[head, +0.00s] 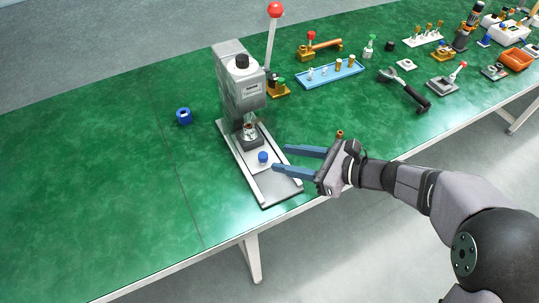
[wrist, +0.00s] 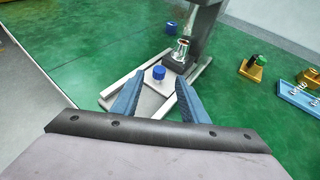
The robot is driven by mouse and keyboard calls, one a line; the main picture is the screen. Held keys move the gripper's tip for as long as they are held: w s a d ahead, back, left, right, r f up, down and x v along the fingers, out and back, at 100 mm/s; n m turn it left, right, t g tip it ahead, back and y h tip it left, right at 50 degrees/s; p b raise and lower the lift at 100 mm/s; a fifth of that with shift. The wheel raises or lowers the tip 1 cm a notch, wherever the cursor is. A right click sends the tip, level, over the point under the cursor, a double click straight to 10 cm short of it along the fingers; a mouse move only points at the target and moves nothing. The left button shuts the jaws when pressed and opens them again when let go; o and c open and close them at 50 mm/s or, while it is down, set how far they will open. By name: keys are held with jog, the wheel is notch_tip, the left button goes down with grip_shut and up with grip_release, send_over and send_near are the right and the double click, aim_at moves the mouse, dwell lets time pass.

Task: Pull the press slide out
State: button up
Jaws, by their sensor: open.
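The press (head: 240,85) stands upright on the green table, with a grey body, a black cap and a red-knobbed lever. Its base has two pale rails with the press slide (head: 253,158) between them, a flat light plate bearing a blue knob (head: 263,157). A metal part sits on a dark holder under the press head. My gripper (head: 281,158) is open, its two blue fingers reaching in from the right at the front of the base, near the knob. In the wrist view the knob (wrist: 159,72) shows beyond and between the fingertips (wrist: 162,84), apart from both.
A blue tray (head: 331,74), brass parts and a black-handled tool (head: 404,90) lie to the right. The table's front edge runs close by the base. The left of the table is clear.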

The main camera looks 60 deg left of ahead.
aim_at(263, 155)
jog(key=shift+x, duration=3.1)
